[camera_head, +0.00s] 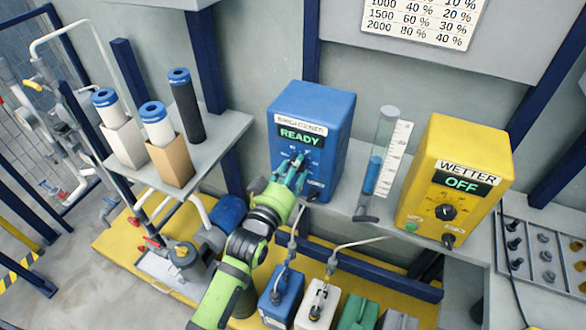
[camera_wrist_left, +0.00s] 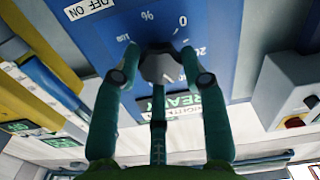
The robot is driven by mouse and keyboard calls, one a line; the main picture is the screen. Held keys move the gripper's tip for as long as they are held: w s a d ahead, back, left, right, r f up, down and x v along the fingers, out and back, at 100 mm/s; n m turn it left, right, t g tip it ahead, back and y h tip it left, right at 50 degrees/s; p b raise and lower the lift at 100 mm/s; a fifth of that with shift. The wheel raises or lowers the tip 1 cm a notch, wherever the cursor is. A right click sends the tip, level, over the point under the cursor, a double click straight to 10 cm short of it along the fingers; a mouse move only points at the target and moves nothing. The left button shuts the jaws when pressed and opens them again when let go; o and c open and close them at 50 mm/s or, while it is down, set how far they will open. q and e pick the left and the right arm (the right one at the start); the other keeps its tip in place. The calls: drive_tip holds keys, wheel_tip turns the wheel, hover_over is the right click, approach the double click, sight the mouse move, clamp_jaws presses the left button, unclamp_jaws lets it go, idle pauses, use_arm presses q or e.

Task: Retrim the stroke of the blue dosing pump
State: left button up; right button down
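The blue dosing pump (camera_head: 335,115) is a box on the grey shelf, with a lit display (camera_head: 300,136) reading READY. My left gripper (camera_head: 290,172) is at the lower front of this pump and covers its dial in the head view. In the left wrist view, the pump's dark knob (camera_wrist_left: 163,66) sits between the fingertips of my left gripper (camera_wrist_left: 160,72), on the blue face with its printed scale. The fingers meet the knob on both sides with no clear gap. The knob's pointer setting is hard to read. My right gripper is not in view.
A clear measuring cylinder (camera_head: 382,145) with a scale stands right of the blue pump. A yellow WETTER pump (camera_head: 460,150) showing OFF is farther right. Canisters (camera_head: 318,305) with tubes stand below the shelf. A chart (camera_head: 425,15) hangs above. Filter cartridges (camera_head: 157,125) are at left.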

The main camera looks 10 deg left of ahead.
use_arm(q)
drive_tip(key=n, duration=0.1)
drive_tip(key=n+p, duration=0.1)
drive_tip(key=n, duration=0.1)
drive_tip(key=n+p, duration=0.1)
drive_tip(key=shift+w+a+r, duration=0.1)
drive_tip(key=shift+a+r, duration=0.05)
drive_tip(key=shift+r, duration=0.15)
drive_tip(key=o, duration=1.1)
drive_tip(key=shift+f, duration=0.1)
